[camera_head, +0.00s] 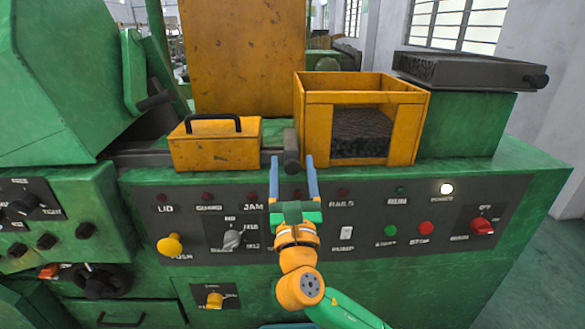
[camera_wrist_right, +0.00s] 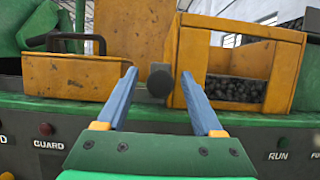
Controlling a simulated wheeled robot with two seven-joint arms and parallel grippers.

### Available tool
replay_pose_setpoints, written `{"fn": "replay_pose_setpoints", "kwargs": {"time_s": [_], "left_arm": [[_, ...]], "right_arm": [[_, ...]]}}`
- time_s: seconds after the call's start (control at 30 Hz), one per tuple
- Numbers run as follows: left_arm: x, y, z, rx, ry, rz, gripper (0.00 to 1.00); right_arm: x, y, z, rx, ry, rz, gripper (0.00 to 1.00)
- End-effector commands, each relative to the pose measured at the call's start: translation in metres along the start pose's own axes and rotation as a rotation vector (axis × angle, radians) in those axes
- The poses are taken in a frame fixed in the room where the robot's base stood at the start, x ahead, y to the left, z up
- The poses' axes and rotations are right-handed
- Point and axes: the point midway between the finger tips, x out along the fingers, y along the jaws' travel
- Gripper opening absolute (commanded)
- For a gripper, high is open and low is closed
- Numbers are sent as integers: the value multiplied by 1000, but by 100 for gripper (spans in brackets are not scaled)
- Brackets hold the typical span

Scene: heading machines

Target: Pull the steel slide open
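A dark steel bar with a round end, which looks like the steel slide (camera_head: 291,148), sticks out toward me between two yellow boxes on the green machine. Its round end also shows in the right wrist view (camera_wrist_right: 160,80). My right gripper (camera_head: 292,160) is open, its two blue fingers pointing at the bar, one on each side of it in the picture. In the wrist view the gripper (camera_wrist_right: 159,75) has the round end between its fingertips, with a gap on both sides. I cannot tell how far the fingertips reach along the bar. My left gripper is not in view.
A yellow lidded box with a black handle (camera_head: 215,145) stands left of the bar. A yellow open-front crate (camera_head: 415,125) of dark pieces stands right. A dark tray (camera_head: 460,70) with a side knob is farther right. The control panel (camera_head: 375,210) lies below.

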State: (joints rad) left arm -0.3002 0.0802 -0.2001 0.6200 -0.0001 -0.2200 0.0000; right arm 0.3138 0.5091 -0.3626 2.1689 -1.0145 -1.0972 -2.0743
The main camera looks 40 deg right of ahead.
Motion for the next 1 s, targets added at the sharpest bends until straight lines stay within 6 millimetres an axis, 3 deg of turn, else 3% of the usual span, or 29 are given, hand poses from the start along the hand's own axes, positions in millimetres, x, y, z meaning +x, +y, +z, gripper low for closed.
{"fn": "replay_pose_setpoints", "kwargs": {"time_s": [0.17, 0.4, 0.5, 1.0], "left_arm": [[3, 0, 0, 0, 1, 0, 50], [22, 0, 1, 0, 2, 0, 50], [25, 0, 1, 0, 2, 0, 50], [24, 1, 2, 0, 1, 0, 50]], "right_arm": [[-6, 0, -1, 0, 0, 1, 68], [-57, 1, -4, 4, 2, 3, 68], [-69, 0, -2, 2, 0, 1, 68], [-72, 0, -6, 33, 24, 1, 68]]}}
